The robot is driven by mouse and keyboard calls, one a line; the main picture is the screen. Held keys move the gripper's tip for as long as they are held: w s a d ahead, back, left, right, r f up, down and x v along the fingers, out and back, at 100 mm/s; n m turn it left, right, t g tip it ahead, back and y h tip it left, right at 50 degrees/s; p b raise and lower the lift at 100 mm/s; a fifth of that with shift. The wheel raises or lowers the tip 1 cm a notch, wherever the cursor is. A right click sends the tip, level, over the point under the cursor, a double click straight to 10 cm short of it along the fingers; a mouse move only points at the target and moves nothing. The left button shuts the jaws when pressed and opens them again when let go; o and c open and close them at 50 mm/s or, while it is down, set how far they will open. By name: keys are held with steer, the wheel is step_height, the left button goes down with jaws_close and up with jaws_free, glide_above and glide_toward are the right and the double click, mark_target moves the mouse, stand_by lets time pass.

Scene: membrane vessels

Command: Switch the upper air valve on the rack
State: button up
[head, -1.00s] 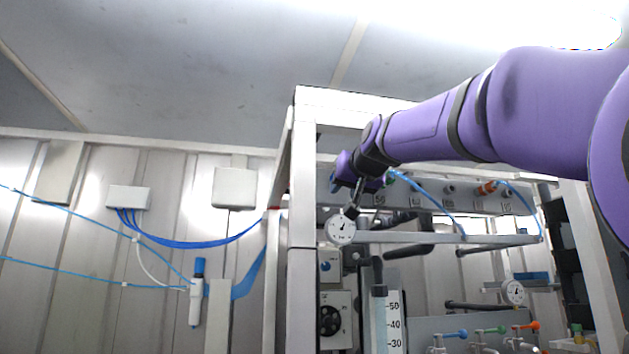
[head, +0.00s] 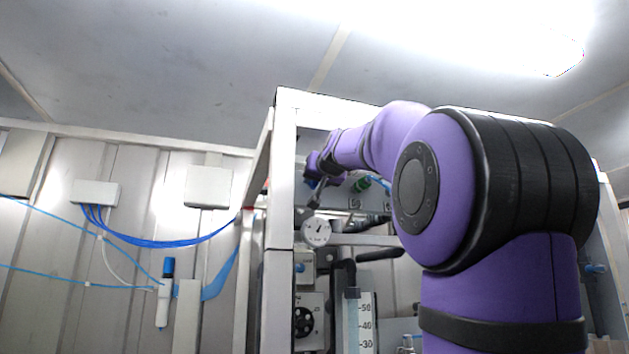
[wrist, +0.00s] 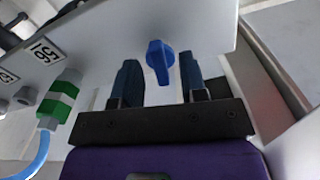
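The blue valve knob (wrist: 159,62) sits on the grey rack panel (wrist: 120,35) in the wrist view. My gripper (wrist: 160,78) is open, with one dark finger on each side of the knob. A gap shows between the knob and the left finger; the right finger is close to it, and I cannot tell whether they touch. In the head view my gripper (head: 313,178) is at the upper left of the rack (head: 285,180), and the knob cannot be made out clearly there.
A green and white fitting (wrist: 62,97) with a blue hose (wrist: 38,160) is left of my gripper on the panel. A round gauge (head: 316,232) hangs just below my gripper. My own arm hides much of the rack's right side. A rack post stands close on the left.

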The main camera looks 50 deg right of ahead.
steer(key=shift+w+d, duration=0.2)
steer(key=shift+w, duration=0.15)
steer(key=c, duration=0.6)
steer(key=shift+o, duration=0.2)
steer(key=shift+m, duration=1.4)
steer(key=o, duration=0.6)
steer(key=shift+c, duration=0.2)
steer(key=v, duration=1)
steer(key=shift+s+a, duration=0.2)
steer(key=shift+s, duration=0.15)
